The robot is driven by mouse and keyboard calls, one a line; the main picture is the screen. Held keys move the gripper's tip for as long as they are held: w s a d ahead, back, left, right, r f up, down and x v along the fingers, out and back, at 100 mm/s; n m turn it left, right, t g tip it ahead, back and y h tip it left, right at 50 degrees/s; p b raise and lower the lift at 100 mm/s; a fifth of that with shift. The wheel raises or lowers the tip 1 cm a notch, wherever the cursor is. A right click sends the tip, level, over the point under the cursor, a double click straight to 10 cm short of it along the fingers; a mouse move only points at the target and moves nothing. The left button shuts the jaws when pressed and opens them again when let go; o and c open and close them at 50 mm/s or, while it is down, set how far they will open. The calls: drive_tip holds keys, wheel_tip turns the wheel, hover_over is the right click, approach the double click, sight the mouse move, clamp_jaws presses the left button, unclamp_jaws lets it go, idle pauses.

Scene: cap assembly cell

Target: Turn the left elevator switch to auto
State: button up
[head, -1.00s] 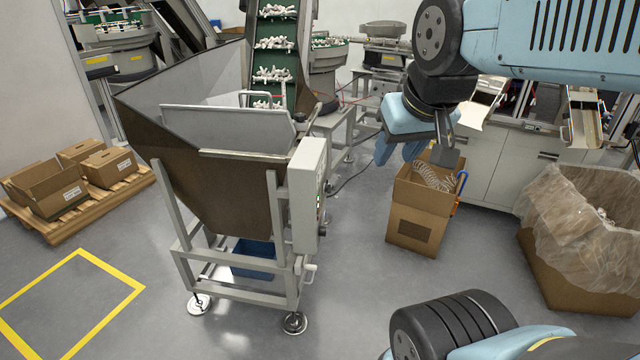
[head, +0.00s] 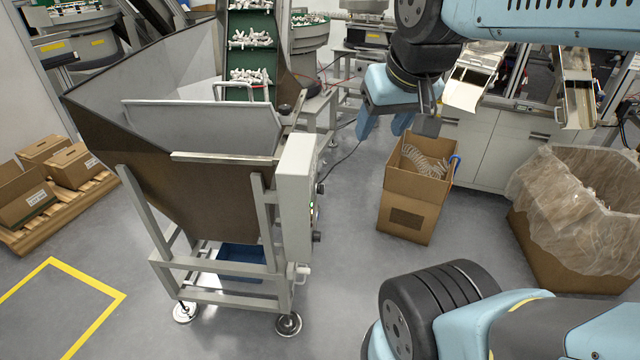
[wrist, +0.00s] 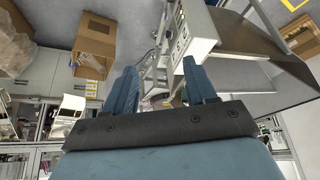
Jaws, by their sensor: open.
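The elevator's pale control box (head: 295,200) is mounted on the right side of the hopper frame. Its panel faces right and shows edge-on in the head view, with a green light and dark knobs sticking out. In the wrist view the box (wrist: 198,32) is upper right of centre, beyond the fingers. Its small switches (wrist: 181,28) are too small to read, so I cannot tell their positions. My gripper (head: 384,122) is open and empty, right of the box and apart from it. Its two blue fingers also show in the wrist view (wrist: 160,85).
The brown hopper (head: 215,195) stands on a grey frame with a blue bin (head: 240,258) beneath. An open carton (head: 408,205) and a plastic-lined box (head: 575,245) stand at right. Cartons on a pallet (head: 75,208) are at left. Floor between box and carton is clear.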

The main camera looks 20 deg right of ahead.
drive_tip(key=w+f+m+g+y, duration=0.3)
drive_tip(key=w+f+m+g, duration=0.2)
drive_tip(key=w+f+m, duration=0.25)
drive_tip(key=m+t+y, duration=0.6)
drive_tip(key=m+y, duration=0.8)
drive_tip(key=m, duration=1)
approach(320, 189)
drive_tip(key=f+x, duration=0.1)
drive_tip(key=x, duration=0.6)
drive_tip(key=shift+w+a+f, duration=0.15)
drive_tip(key=shift+w+f, duration=0.1)
drive_tip(key=shift+w, duration=0.2)
drive_tip(key=c, duration=1)
drive_tip(key=shift+c, duration=0.2)
